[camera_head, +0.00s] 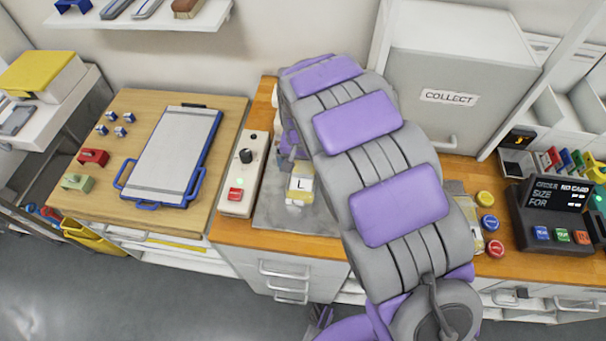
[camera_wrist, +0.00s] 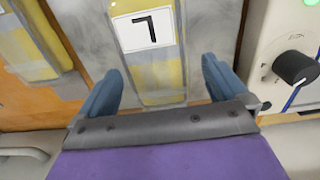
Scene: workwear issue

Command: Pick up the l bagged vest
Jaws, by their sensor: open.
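The L bagged vest (camera_head: 300,188) is a clear bag with yellow and grey inside and a white label marked L. It lies on a grey mat (camera_head: 270,212) on the wooden counter, left of my arm. In the wrist view the L bag (camera_wrist: 160,78) shows its label upside down. My gripper (camera_wrist: 162,66) is open, with one blue-grey finger on either side of the bag's near end. I cannot tell whether the fingers touch it. In the head view my arm mostly hides the gripper.
A control box (camera_head: 240,178) with a black knob stands close left of the mat. Another yellow-and-grey bag (camera_wrist: 28,42) lies to the other side, mostly behind my arm in the head view. A grey COLLECT cabinet (camera_head: 450,75) stands behind; an order display (camera_head: 555,215) is at right.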

